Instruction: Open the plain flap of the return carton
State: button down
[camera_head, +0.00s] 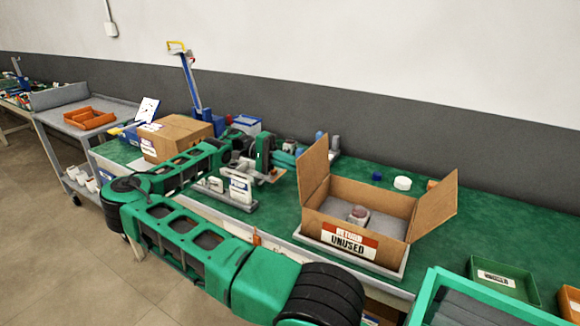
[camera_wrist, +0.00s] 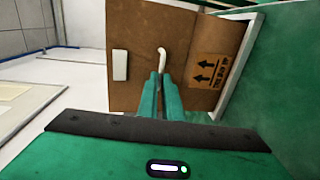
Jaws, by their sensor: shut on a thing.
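The return carton (camera_head: 350,232) stands on a pale tray on the green bench in the head view, with a red and white "RETURN UNUSED" label on its front. Its top is open and a reddish part with a pale base lies inside. The left flap (camera_head: 314,170) stands steeply up and the right flap (camera_head: 434,205) leans outward. My gripper (camera_wrist: 158,78) reaches the outer side of the left flap. In the wrist view its fingers are shut at a white curved pull (camera_wrist: 162,53) on that brown flap (camera_wrist: 135,40). The fingers hide the pull's lower end.
A closed carton (camera_head: 174,136) stands to the left on the bench, behind my arm. White and blue round pieces (camera_head: 402,183) lie behind the carton. A green bin (camera_head: 503,281) is at the right.

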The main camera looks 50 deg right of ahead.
dwell(0.4)
jog(key=c, duration=1.9)
grip_release()
